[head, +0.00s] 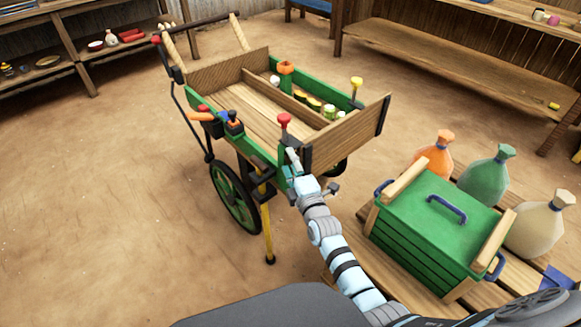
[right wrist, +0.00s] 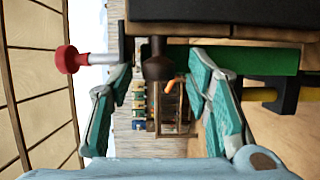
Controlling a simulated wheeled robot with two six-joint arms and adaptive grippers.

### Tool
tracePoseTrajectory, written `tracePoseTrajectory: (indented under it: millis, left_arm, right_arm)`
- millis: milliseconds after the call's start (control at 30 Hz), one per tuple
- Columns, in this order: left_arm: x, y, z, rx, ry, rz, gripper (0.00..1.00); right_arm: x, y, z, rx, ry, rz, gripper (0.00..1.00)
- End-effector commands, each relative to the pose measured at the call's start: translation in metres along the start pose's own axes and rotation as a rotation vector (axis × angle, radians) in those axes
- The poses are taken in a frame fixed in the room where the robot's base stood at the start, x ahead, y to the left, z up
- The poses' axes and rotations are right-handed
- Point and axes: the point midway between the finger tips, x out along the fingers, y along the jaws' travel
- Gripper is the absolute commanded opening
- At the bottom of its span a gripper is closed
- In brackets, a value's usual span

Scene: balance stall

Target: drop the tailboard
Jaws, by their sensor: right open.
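The green handcart (head: 232,148) stands in the middle of the head view. Its wooden tailboard (head: 340,138) stands upright across the near right end, with dark edge fittings. A red-knobbed pin (head: 284,120) stands at the tailboard's near corner, and a yellow-knobbed pin (head: 356,83) stands at its far corner. My right gripper (head: 292,160) is just below the red pin. In the right wrist view its teal fingers (right wrist: 160,100) are apart, with a dark rounded part (right wrist: 158,62) beyond their tips. The red knob (right wrist: 68,59) and its metal shaft lie left of the fingers. My left gripper is not seen.
A green crate (head: 440,225) with blue handles stands on a slatted platform at the right, beside orange, green and beige sacks (head: 540,222). The cart holds vegetables and small tools. A yellow prop leg (head: 267,225) stands near my arm. Floor at left is clear.

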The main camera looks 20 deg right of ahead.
Motion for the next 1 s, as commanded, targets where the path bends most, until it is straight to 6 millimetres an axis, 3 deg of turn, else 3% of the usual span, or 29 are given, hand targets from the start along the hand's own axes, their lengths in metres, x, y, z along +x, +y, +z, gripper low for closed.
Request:
tracePoseTrajectory:
  millis: [367,633,1000]
  left_arm:
    - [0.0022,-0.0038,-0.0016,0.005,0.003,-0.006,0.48]
    - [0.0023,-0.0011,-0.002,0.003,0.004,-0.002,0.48]
    - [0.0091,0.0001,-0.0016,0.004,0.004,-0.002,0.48]
  right_arm:
    - [0.0074,0.0007,0.0001,0.001,0.0,-0.001,0.43]
    - [0.0072,0.0005,-0.0002,0.001,0.0,-0.001,0.0]
    - [0.0052,-0.0025,0.0008,0.006,0.0,0.012,0.0]
